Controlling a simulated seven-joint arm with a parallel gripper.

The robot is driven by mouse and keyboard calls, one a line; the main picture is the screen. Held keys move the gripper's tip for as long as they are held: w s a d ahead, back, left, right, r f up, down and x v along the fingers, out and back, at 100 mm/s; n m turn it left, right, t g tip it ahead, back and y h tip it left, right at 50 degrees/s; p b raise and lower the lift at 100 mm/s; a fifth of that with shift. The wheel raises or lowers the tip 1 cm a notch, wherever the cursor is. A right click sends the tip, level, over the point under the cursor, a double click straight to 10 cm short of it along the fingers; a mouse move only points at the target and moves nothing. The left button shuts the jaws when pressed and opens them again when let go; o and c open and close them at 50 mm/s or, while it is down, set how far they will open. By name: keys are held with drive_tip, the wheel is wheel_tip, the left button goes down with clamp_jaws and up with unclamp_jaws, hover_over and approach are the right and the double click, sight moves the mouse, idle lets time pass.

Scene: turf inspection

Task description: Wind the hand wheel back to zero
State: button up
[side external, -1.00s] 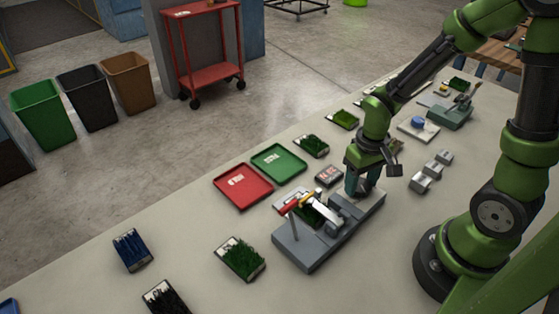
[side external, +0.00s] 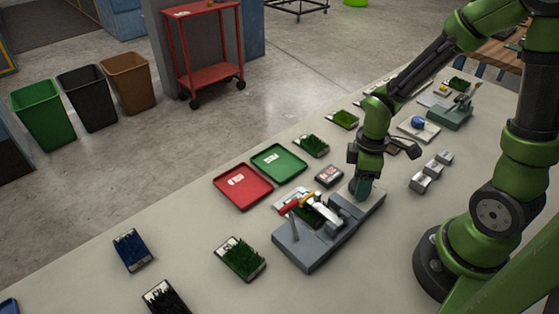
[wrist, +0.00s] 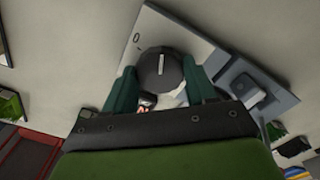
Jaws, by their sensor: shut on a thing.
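The hand wheel (wrist: 160,72) is a dark round knob with a pale line across its top, seen in the wrist view. My gripper (wrist: 163,90) is shut on it, with a green finger on each side. The pale line runs almost straight up in the picture. A "0" mark (wrist: 136,38) is on the light plate up and left of the knob. In the side view my gripper (side external: 362,188) points down at the right end of the grey test fixture (side external: 305,250); the wheel is hidden there behind the fingers.
A red-ended bar (side external: 290,206) and a turf sample sit on the fixture's left part. A red tray (side external: 243,187) and a green tray (side external: 278,162) lie behind it. Grey metal blocks (side external: 421,183) stand to the right. Several turf samples are spread along the table.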

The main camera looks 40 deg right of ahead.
drive_tip(key=n, duration=0.5)
drive_tip(key=shift+n, duration=2.6)
drive_tip(key=o, duration=1)
drive_tip(key=shift+o, duration=0.2)
wheel_tip(320, 180, up, 17)
